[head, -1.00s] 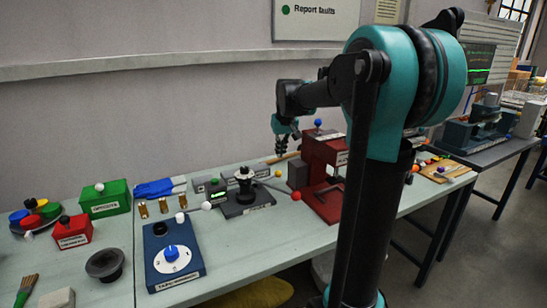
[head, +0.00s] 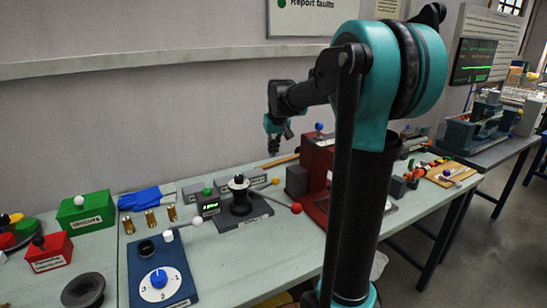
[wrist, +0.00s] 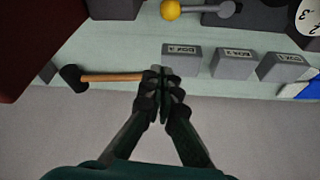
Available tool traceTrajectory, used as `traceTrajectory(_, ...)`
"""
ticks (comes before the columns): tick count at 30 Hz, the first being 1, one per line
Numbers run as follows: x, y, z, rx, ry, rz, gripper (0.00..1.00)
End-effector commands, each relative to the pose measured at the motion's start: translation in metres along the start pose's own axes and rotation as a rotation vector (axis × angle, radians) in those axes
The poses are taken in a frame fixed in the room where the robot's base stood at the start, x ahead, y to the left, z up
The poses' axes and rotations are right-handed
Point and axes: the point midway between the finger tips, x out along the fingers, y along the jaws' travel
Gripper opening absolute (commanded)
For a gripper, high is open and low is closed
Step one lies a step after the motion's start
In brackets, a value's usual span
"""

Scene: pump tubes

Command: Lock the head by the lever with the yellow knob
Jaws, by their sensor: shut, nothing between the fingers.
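The yellow knob (head: 276,181) is on a short lever pointing right from the dark fixture (head: 240,198), which has a pale disc and black top. In the wrist view the yellow knob (wrist: 170,9) and its grey lever (wrist: 205,9) lie at the top edge, and part of the pale disc (wrist: 311,17) shows at top right. Levers with a white knob (head: 196,222) and a red knob (head: 296,208) also reach out from the fixture. My gripper (head: 274,151) is shut and empty, in the air toward the wall side of the fixture. In the wrist view its fingertips (wrist: 163,72) are together, clear of the knob.
Several small grey labelled boxes (wrist: 234,63) stand between my gripper and the fixture. A mallet (wrist: 110,77) lies beside the fingers in the wrist view. A dark red machine (head: 317,165) stands right of the fixture. A blue dial box (head: 160,275) is at front left.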

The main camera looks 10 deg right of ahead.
Motion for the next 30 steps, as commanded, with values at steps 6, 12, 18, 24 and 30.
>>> traceTrajectory(6, 0.041, 0.000, 0.000, 0.000, 0.000, 0.000, 0.00)
traceTrajectory(12, 0.073, 0.000, 0.000, 0.000, 0.000, 0.000, 0.00)
traceTrajectory(18, 0.081, 0.000, 0.017, 0.000, 0.000, 0.000, 0.00)
traceTrajectory(24, 0.078, 0.000, 0.035, 0.000, 0.000, 0.000, 0.00)
traceTrajectory(30, 0.077, 0.000, 0.040, 0.000, 0.000, 0.000, 0.00)
